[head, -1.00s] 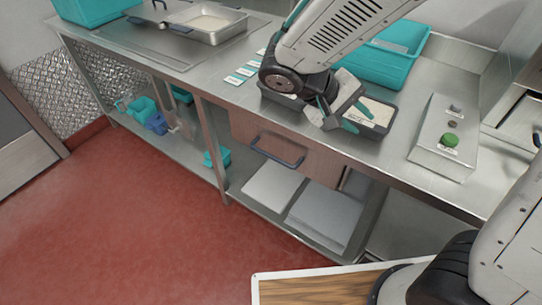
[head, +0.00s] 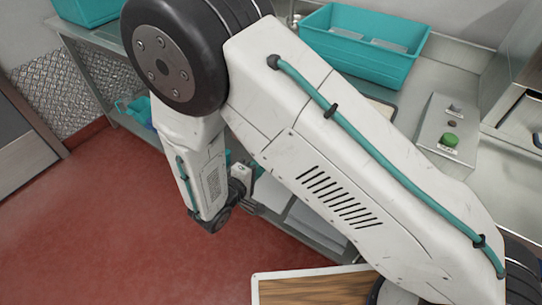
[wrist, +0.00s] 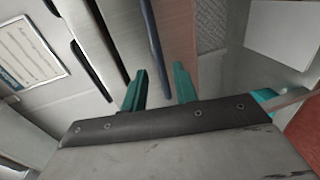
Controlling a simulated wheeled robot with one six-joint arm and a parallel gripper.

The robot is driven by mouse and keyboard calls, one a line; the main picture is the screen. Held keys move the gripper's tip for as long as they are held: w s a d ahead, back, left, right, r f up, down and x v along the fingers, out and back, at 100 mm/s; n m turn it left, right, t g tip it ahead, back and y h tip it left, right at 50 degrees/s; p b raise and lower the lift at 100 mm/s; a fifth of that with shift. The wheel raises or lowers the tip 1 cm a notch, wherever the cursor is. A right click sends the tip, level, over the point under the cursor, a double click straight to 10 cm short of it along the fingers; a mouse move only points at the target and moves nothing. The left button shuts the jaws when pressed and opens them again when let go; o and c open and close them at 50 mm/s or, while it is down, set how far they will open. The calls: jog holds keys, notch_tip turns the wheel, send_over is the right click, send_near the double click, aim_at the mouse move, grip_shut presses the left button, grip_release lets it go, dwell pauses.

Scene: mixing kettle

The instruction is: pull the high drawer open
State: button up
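In the head view my arm covers the drawer and handle, and the fingertips are hidden. How far the drawer is open cannot be told.
A teal bin (head: 365,50) and a control box with a green button (head: 449,140) stand on the counter. White panels (wrist: 283,33) lie on the lower shelf. The red floor (head: 90,225) in front is clear.

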jog(key=x, duration=0.5)
jog(key=shift+w+d, duration=0.25)
jog(key=shift+w, duration=0.05)
grip_shut()
